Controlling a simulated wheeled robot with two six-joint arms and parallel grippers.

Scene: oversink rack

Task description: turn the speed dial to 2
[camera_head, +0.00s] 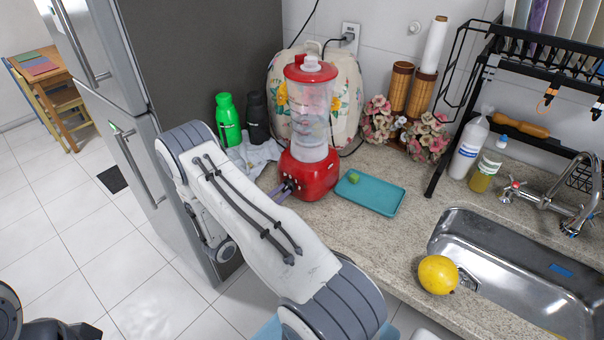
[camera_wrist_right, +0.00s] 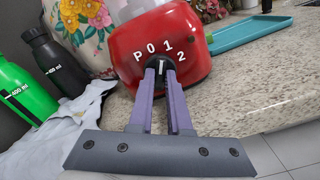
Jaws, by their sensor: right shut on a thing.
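The red blender (camera_head: 308,178) stands upright on the counter with a clear jar and a red lid. Its base (camera_wrist_right: 190,30) fills the top middle of the right wrist view, with white marks P, 0, 1 and 2 in an arc. The small dark speed dial (camera_wrist_right: 161,67) sits below the marks. Its white line points up, roughly between 0 and 1. My right gripper (camera_head: 286,187) is at the front of the base. Its purple fingers (camera_wrist_right: 161,72) are shut on the dial, one on each side. The fingers partly hide the dial. My left gripper is not in view.
A teal tray (camera_head: 380,204) with a small green fruit lies right of the blender. Green (camera_head: 228,120) and black (camera_head: 257,118) bottles stand on the left by a cloth (camera_head: 247,160). A yellow fruit (camera_head: 437,275) sits by the sink (camera_head: 480,222). A flowered cover stands behind.

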